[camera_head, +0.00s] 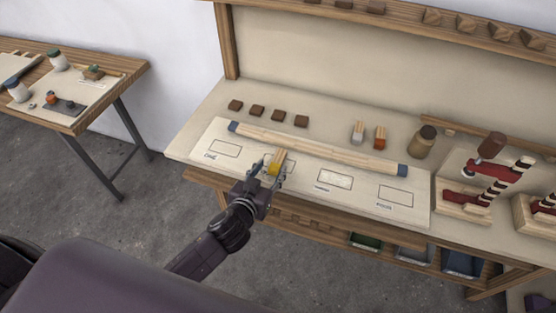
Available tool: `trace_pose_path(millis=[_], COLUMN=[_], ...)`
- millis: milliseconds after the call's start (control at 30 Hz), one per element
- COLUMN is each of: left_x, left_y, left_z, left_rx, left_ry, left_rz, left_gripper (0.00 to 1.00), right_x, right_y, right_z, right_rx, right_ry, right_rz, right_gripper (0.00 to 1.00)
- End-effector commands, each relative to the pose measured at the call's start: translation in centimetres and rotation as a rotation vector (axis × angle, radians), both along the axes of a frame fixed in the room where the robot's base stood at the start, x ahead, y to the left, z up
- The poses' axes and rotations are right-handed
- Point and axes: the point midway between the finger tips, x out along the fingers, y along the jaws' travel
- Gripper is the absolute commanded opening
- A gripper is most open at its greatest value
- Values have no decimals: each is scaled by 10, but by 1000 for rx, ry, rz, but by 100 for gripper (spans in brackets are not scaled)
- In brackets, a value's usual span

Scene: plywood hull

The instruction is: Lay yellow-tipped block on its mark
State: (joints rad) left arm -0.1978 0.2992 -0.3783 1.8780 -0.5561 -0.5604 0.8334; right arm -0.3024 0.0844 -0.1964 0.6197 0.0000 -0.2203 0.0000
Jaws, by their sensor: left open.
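The yellow-tipped block (278,160) is pale wood with a yellow near end, on or just over the white sheet (300,185). My left gripper (269,171) is open, with its fingers on either side of the block's yellow end. I cannot tell whether the fingers touch it. Outlined marks show on the sheet: one at left (225,148), one right of the block (335,179) and one at far right (396,195).
A long wooden strip (310,146) with blue ends lies behind the marks. A white-tipped block (358,132), an orange-tipped block (380,138) and a brown jar (424,142) stand behind it. Several dark blocks (257,111) sit at back left. Red clamps (470,197) are at right.

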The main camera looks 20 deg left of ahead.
Motion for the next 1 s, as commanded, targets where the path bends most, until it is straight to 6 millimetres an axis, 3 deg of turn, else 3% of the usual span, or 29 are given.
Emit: trace_pose_path(millis=[467, 800, 1000], left_x=[45, 50, 50], left_y=[-6, -6, -6], left_z=[-13, -17, -17], left_rx=[1, 0, 0], left_ry=[1, 1, 2], left_rz=[0, -1, 0], left_gripper=[42, 42, 22], right_x=[3, 2, 2], right_y=[0, 13, 12], right_z=[18, 18, 18], right_rx=[0, 14, 13], right_ry=[-3, -3, -3], right_rz=[2, 2, 2], right_gripper=[40, 40, 40])
